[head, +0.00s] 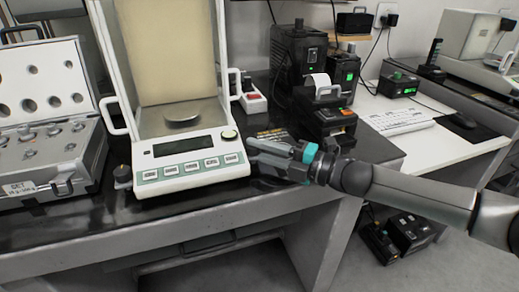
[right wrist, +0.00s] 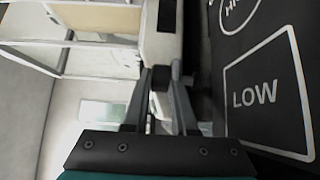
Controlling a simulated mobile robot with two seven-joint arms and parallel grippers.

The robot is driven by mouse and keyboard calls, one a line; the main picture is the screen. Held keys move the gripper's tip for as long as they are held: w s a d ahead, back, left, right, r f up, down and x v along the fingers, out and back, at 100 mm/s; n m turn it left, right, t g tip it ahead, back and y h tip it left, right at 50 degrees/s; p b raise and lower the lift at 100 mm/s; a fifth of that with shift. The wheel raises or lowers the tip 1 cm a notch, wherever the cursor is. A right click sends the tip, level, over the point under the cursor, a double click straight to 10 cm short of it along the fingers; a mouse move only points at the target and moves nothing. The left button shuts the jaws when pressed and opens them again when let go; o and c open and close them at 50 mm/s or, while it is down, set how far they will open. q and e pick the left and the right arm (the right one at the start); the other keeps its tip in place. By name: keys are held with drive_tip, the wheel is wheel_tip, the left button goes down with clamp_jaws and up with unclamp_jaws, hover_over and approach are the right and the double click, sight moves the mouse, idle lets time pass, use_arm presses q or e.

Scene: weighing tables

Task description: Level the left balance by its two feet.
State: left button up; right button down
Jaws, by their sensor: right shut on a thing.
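The left balance (head: 190,168) is white with a glass draft shield, a round pan (head: 183,120) and a dark display, and stands on the black table. Its left foot (head: 122,177) is a dark knob at the front left corner. My right gripper (head: 254,150) is at the balance's front right corner. In the right wrist view its two fingers (right wrist: 162,82) are closed around a dark knob (right wrist: 160,78), the right foot, beside the white housing. In the head view this foot is hidden by the gripper. My left gripper is not in view. No level bubble can be read.
An open case of weights (head: 50,150) stands left of the balance. A small printer (head: 325,115) and dark boxes stand behind my right gripper. A printed LOW marking (right wrist: 257,93) is on the dark surface beside the fingers. Another balance (head: 468,40) is at the far right.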

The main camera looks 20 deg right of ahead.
drive_tip(key=shift+t, duration=0.3)
drive_tip(key=shift+s+m+h, duration=0.1)
drive_tip(key=shift+m+h, duration=0.3)
drive_tip(key=shift+h, duration=0.1)
